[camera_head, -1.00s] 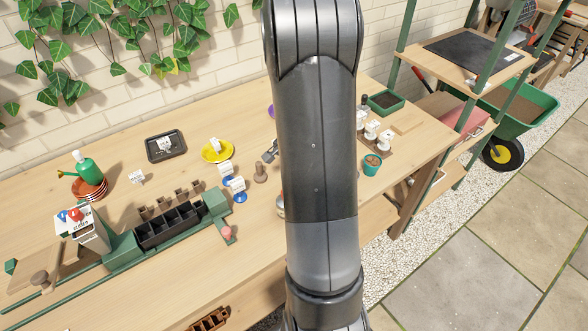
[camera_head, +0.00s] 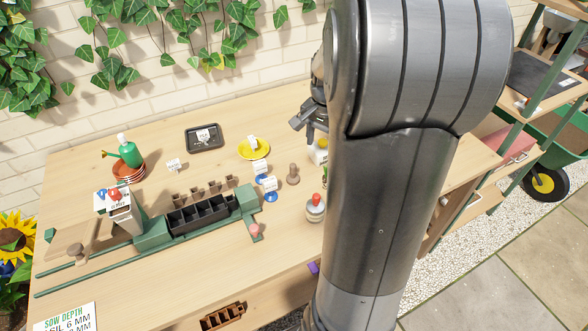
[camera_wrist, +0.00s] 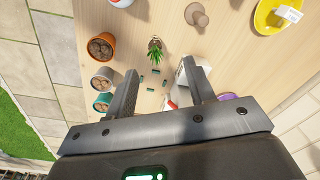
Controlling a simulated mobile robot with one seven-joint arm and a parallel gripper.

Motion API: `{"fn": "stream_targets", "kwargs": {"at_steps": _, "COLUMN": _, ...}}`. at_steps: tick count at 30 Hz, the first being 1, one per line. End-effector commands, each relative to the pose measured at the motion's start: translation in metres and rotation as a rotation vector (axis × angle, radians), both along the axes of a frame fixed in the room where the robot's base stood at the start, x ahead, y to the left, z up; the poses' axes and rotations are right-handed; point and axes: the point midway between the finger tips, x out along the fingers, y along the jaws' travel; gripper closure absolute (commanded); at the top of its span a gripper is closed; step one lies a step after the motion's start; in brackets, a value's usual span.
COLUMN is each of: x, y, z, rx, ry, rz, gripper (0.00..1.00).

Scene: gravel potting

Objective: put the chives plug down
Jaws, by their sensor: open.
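In the wrist view a plant plug with a tuft of thin green leaves (camera_wrist: 155,48), which looks like the chives plug, is on the wooden table, beyond my fingertips and apart from them. A little green shows beside my arm in the head view, too small to identify. In the head view my gripper (camera_head: 304,129) is above the table's back part, left of my arm, which hides much of the table's right side.
Several pots (camera_wrist: 101,46) stand left in the wrist view. A wooden dibber (camera_head: 293,174), yellow saucer (camera_head: 254,149), black tray (camera_head: 205,137) and a black cell tray in a green frame (camera_head: 199,216) stand on the table. A white box (camera_wrist: 188,78) is beside my right finger.

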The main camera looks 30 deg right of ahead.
Motion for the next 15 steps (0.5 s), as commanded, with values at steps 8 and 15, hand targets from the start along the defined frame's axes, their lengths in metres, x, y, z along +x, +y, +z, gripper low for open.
{"fn": "stream_targets", "kwargs": {"at_steps": 8, "x": -0.039, "y": 0.082, "z": 0.064, "rx": -0.065, "ry": -0.14, "rz": 0.347, "gripper": 0.51}}
{"fn": "stream_targets", "kwargs": {"at_steps": 15, "x": -0.087, "y": 0.138, "z": 0.096, "rx": -0.14, "ry": -0.25, "rz": 0.639, "gripper": 0.51}}
